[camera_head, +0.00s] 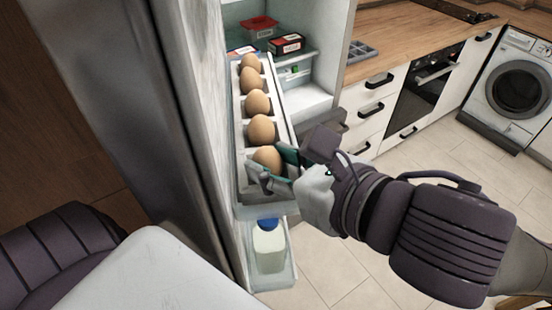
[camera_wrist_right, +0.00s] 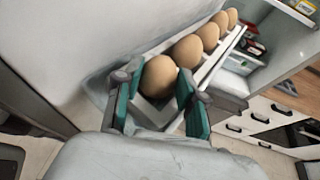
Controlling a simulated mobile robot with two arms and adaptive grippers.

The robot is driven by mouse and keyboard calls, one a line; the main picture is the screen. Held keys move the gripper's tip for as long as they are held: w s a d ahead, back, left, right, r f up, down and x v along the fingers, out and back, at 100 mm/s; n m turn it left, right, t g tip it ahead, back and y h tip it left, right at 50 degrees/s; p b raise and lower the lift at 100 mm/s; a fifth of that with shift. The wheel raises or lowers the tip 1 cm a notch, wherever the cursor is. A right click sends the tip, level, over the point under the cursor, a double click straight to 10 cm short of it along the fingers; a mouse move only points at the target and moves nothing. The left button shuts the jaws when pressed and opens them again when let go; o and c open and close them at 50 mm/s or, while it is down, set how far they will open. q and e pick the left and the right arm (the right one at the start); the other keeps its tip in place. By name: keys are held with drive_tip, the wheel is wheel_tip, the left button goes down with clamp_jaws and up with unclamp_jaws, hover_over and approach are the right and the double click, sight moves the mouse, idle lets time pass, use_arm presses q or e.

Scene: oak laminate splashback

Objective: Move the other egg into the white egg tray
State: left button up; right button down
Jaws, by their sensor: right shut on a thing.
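The white egg tray (camera_head: 237,140) sits on a shelf of the open fridge door and holds a row of brown eggs (camera_head: 257,103). The nearest egg (camera_head: 267,157) is at the front end of the row, between the teal-padded fingers of my right gripper (camera_head: 272,166). In the right wrist view, this egg (camera_wrist_right: 158,76) sits between the two fingers (camera_wrist_right: 154,90), at or just above its tray slot; I cannot tell whether it touches the tray (camera_wrist_right: 209,70). The right gripper is shut on it. My left gripper is out of view.
A milk bottle (camera_head: 268,246) stands on the lower door shelf. A red-lidded container (camera_head: 259,28) and a dark box (camera_head: 287,44) are on a fridge shelf behind. A grey tray (camera_head: 362,52) lies on the wooden counter. The floor to the right is clear.

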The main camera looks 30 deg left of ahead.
drive_tip(key=c, duration=0.6)
unclamp_jaws()
